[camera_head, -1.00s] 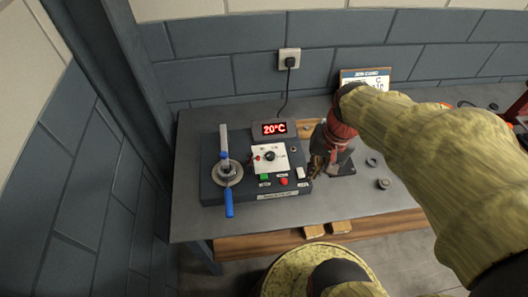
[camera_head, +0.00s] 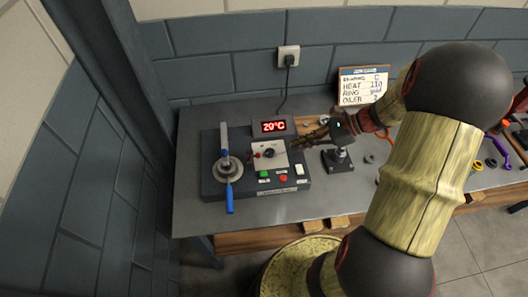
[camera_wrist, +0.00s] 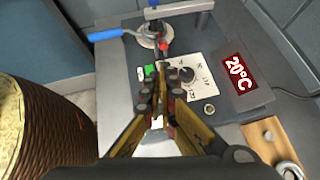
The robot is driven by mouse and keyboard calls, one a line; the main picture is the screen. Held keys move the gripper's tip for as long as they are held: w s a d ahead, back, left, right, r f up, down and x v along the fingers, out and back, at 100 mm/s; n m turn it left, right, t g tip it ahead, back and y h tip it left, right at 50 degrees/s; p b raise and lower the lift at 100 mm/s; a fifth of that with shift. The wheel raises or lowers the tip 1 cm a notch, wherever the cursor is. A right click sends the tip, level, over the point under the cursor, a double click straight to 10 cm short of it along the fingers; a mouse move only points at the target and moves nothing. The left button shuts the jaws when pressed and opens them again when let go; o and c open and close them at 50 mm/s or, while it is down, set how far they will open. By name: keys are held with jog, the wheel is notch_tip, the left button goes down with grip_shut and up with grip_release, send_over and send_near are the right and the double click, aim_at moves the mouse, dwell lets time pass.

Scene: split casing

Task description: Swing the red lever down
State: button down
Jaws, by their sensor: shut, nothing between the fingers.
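A small red part (camera_head: 256,157), which looks like the red lever, is at the left of the white panel (camera_head: 281,151) on the dark control box (camera_head: 210,187). It shows in the wrist view (camera_wrist: 163,48) beyond my fingertips; its tilt is too small to tell. A dark round knob (camera_head: 269,153) sits to its right on the panel. My gripper (camera_head: 297,142) is shut and empty, pointing left at the panel's right side. In the wrist view its closed fingers (camera_wrist: 158,80) cover part of the box's buttons. I cannot tell whether the fingertips touch the panel.
A lever with a blue handle (camera_head: 229,199) stands on a round base at the box's left. A red display (camera_head: 273,127) reads 20°C behind the panel. A black stand (camera_head: 338,160) is right of the box. Loose rings lie farther right. The table's front left is clear.

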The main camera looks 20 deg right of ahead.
jog(key=b, duration=0.2)
send_near(258, 157)
jog(key=f, duration=0.1)
jog(key=a+f, duration=0.2)
jog(key=f, duration=0.1)
jog(key=shift+w, duration=0.35)
jog(key=shift+w+a+r, duration=0.15)
jog(key=shift+w+a, duration=0.15)
jog(key=shift+a, duration=0.25)
jog(key=shift+w+a+r, duration=0.15)
jog(key=shift+w+a, duration=0.15)
jog(key=shift+a, duration=0.2)
jog(key=shift+w+a+r, duration=0.2)
jog(key=shift+w+a, duration=0.1)
jog(key=shift+a, duration=0.35)
jog(key=shift+a+r+h+p, duration=0.1)
jog(key=shift+r+h+p, duration=0.2)
jog(key=shift+p, duration=0.25)
jog(key=shift+a, duration=0.1)
